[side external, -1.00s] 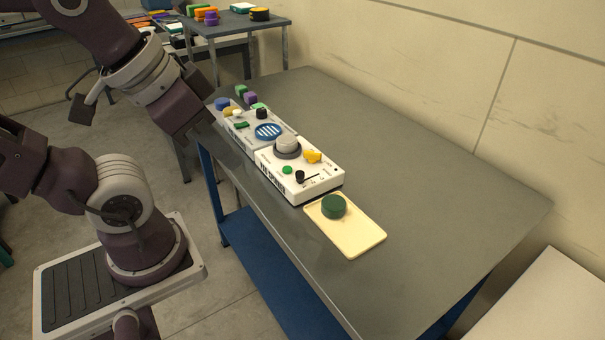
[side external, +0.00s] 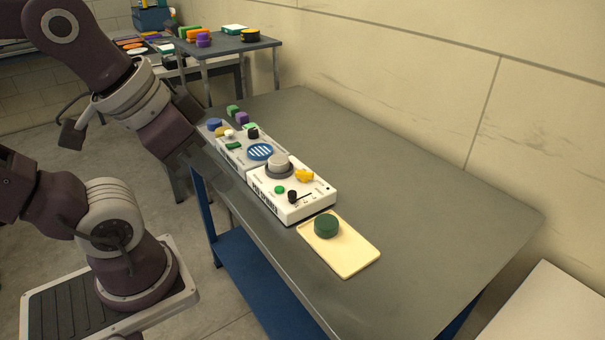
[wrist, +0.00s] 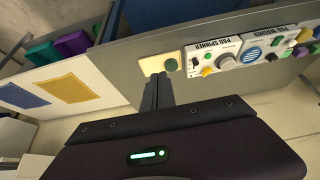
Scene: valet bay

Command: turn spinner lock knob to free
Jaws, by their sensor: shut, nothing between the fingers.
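The pad spinner (side external: 318,202) is a white box on the grey table, with a large grey round knob (side external: 279,164), a yellow lever-like knob (side external: 304,176), a green button (side external: 279,189) and a black knob (side external: 292,196) on top. Which one is the lock knob I cannot read. In the wrist view the spinner (wrist: 204,48) lies beyond and right of my fingers, with its grey knob (wrist: 226,62) and yellow knob (wrist: 207,71) showing. My gripper (wrist: 158,80) is shut and empty, apart from the spinner. Its fingertips are not clear in the side view.
A cream tray (side external: 350,262) with a dark green puck (side external: 326,226) lies in front of the spinner. A second panel (side external: 236,155) with a blue striped disc (side external: 260,152) adjoins its far end, with small coloured blocks beyond. The table's right side (side external: 430,220) is clear.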

